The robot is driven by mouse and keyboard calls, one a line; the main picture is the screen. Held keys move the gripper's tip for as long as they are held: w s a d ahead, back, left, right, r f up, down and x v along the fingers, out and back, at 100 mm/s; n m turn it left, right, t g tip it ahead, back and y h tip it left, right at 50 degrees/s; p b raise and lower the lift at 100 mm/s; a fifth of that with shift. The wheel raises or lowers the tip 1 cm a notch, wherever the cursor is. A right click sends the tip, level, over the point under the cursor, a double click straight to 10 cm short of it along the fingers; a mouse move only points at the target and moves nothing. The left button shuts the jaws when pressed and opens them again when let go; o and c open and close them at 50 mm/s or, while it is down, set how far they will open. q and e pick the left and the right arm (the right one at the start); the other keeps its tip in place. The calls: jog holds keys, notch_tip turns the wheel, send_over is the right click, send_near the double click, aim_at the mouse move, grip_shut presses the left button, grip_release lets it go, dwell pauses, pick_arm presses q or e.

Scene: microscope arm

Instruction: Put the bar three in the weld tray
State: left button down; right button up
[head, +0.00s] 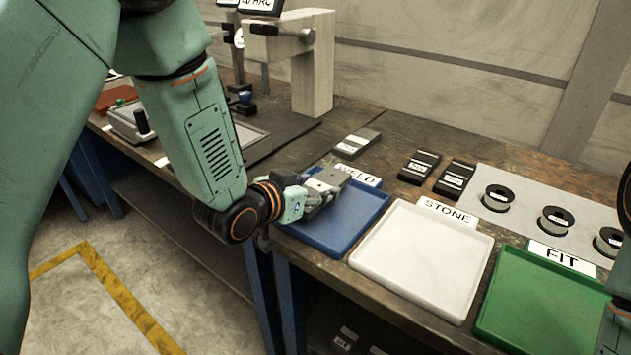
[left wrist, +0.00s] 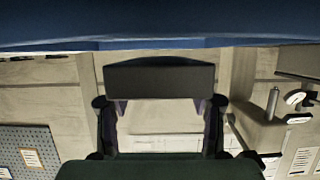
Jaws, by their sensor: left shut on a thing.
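My left gripper (head: 322,194) is shut on a grey bar (head: 328,180), held over the far left part of the blue weld tray (head: 372,214). The bar's number cannot be read. In the left wrist view the bar (left wrist: 160,79) lies crosswise between the fingers, dark-faced. The tray floor shows no other thing on it. The gripper and bar hide its far left corner and part of the WELD label (head: 360,175). The gap between bar and tray cannot be judged. My right gripper is not in view.
Right of the weld tray are a white STONE tray (head: 421,262) and a green FIT tray (head: 545,306), both empty. Behind stand a grey bar (head: 357,143), two dark bars (head: 418,167) (head: 454,179) and several round pieces on a grey mat (head: 526,193).

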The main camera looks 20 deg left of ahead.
pick_arm(q)
jog(key=shift+w+a+f+b, duration=0.1)
jog(key=shift+f+b, duration=0.05)
jog(key=shift+f, duration=0.4)
jog(key=shift+w+f+b, duration=0.1)
jog(key=shift+f+b, duration=0.05)
jog(key=shift+f, duration=0.4)
jog(key=shift+w+f, duration=0.1)
jog(key=shift+d, duration=0.2)
jog(key=shift+s+a, duration=0.1)
jog(key=shift+s, duration=0.1)
jog(key=c, duration=0.8)
grip_release()
jog(key=shift+f, duration=0.2)
jog(key=shift+c, duration=0.2)
jog(key=o, duration=0.4)
